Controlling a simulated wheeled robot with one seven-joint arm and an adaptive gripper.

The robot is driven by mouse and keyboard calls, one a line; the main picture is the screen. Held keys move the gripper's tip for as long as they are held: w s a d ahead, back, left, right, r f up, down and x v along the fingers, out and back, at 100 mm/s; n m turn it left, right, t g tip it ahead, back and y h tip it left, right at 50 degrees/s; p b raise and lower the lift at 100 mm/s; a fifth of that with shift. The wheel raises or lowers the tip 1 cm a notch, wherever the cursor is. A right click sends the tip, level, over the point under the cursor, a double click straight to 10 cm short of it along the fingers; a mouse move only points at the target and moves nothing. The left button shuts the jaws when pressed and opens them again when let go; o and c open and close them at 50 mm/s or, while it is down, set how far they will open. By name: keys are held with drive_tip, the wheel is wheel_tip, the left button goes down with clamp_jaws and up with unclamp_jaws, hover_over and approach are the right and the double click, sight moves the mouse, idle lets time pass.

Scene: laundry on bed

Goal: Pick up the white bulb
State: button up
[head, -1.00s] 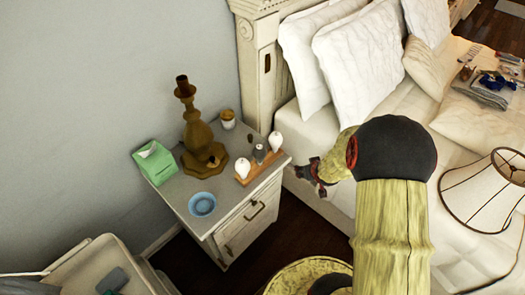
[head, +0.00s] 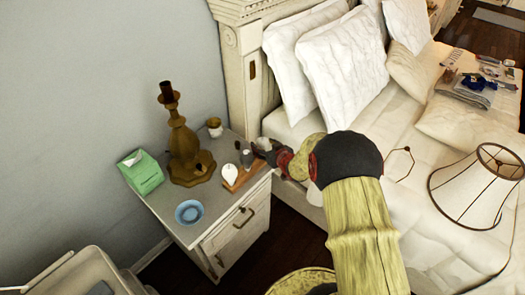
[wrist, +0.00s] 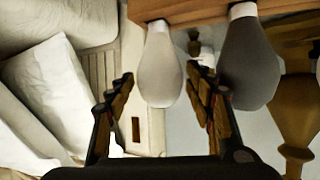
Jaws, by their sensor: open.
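A white bulb (wrist: 159,75) stands in a wooden holder (wrist: 190,8), shown inverted in the wrist view. It lies between the two spread fingers of my gripper (wrist: 161,80), with visible gaps on both sides. A grey bulb (wrist: 249,66) is beside it, just outside the right finger. In the head view the holder (head: 240,176) is on the nightstand, with another white bulb (head: 230,174) at its near end and the grey bulb (head: 247,158) in the middle. My gripper (head: 266,151) is at the far end, hiding the bulb there.
The nightstand (head: 212,218) also bears a brown lamp base (head: 185,150), a green tissue box (head: 141,173), a blue bowl (head: 190,212) and a small gold cup (head: 214,126). The bed with pillows (head: 341,62) and a lampshade (head: 482,185) is to the right.

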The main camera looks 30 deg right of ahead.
drive_tip(key=shift+x, duration=0.75)
drive_tip(key=shift+c, duration=0.3)
drive_tip(key=c, duration=0.7)
drive_tip(key=shift+r, duration=0.1)
drive_tip(key=shift+c, duration=0.7)
